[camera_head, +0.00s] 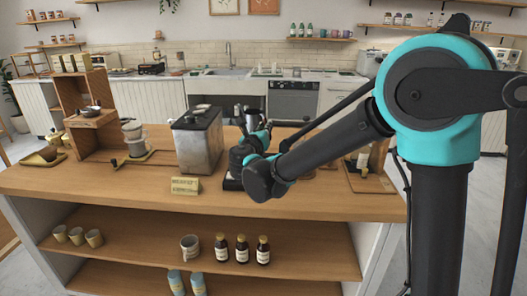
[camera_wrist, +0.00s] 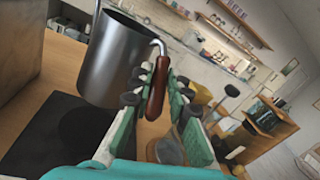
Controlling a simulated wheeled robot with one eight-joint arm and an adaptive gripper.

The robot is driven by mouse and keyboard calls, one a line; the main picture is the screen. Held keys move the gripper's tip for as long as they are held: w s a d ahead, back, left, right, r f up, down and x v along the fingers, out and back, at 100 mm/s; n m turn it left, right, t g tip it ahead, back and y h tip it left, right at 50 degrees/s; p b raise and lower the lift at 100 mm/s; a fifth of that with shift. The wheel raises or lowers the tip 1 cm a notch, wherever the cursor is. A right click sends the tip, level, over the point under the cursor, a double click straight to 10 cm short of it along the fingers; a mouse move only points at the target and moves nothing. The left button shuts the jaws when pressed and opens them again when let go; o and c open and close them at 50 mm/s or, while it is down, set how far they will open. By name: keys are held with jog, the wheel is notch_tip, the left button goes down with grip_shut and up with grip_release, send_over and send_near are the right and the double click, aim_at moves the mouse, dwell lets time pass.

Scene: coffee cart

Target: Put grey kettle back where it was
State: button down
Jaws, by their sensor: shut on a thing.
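The grey kettle (camera_wrist: 112,62) is a tall metal jug with a brown handle (camera_wrist: 158,88), at upper left in the wrist view. My gripper (camera_wrist: 156,98) is shut on that handle, with a finger on either side. The kettle appears to be above a flat black pad (camera_wrist: 28,148), with a dark round shadow on the pad. In the head view my gripper (camera_head: 258,138) is behind my wrist at the far side of the counter. The pad (camera_head: 231,184) shows only partly there, and the kettle (camera_head: 253,117) is largely hidden.
A boxy metal machine (camera_head: 198,142) stands close left of the pad, with a small sign (camera_head: 185,185) in front. A dripper stand (camera_head: 133,145) and wooden crates (camera_head: 80,95) are farther left. A wooden board (camera_head: 365,181) lies at right.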

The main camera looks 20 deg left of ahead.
notch_tip(320, 180, down, 9)
jog(key=shift+f, duration=0.1)
dwell(0.4)
jog(key=shift+f, duration=0.1)
jog(key=c, duration=1.4)
grip_release()
jog(key=shift+c, duration=0.2)
jog(key=shift+s, duration=0.15)
jog(key=s+d, duration=0.1)
jog(key=s, duration=1)
jog(key=shift+s, duration=0.35)
